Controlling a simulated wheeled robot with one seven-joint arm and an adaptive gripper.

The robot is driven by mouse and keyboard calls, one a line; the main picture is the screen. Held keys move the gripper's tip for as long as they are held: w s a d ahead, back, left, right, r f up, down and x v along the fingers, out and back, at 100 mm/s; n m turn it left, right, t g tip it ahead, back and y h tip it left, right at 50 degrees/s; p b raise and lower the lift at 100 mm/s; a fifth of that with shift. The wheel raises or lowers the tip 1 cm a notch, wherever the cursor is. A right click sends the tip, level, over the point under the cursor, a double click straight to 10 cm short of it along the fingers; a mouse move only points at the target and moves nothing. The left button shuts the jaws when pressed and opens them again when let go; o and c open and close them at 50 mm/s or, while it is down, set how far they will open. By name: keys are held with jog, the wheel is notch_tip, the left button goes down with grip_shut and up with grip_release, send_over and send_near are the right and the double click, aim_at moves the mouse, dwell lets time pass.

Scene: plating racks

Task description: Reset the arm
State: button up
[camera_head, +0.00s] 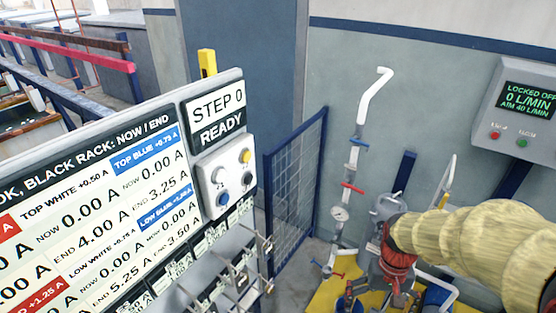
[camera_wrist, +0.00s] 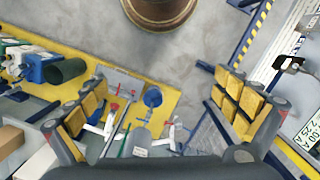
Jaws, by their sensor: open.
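My gripper (camera_wrist: 162,104) is open in the wrist view, with its yellow-padded fingers spread wide at left and right. Nothing is held between the pads. Beyond the gap lie a yellow floor area, a blue round thing (camera_wrist: 152,97) and white pipe parts, all apart from the fingers as far as I can tell. In the head view my arm, in a pale yellow sleeve (camera_head: 470,245), reaches in from the right edge. Its end, by a red band (camera_head: 396,262), points down beside the pipework; the fingers are hard to make out there.
A large display board (camera_head: 95,225) reading "STEP 0 READY" fills the left. A blue mesh fence (camera_head: 296,180) stands mid-scene. White pipework with a gauge (camera_head: 340,213) and a grey flow box (camera_head: 528,105) reading "LOCKED OFF" are on the right. A brown round vessel (camera_wrist: 160,10) shows in the wrist view.

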jog(key=s+a+r+n+t+b, duration=0.2)
jog(key=s+a+r+t+b, duration=0.4)
jog(key=b, duration=0.4)
jog(key=shift+r+t, duration=0.5)
jog(key=shift+r, duration=0.25)
jog(key=shift+c, duration=0.4)
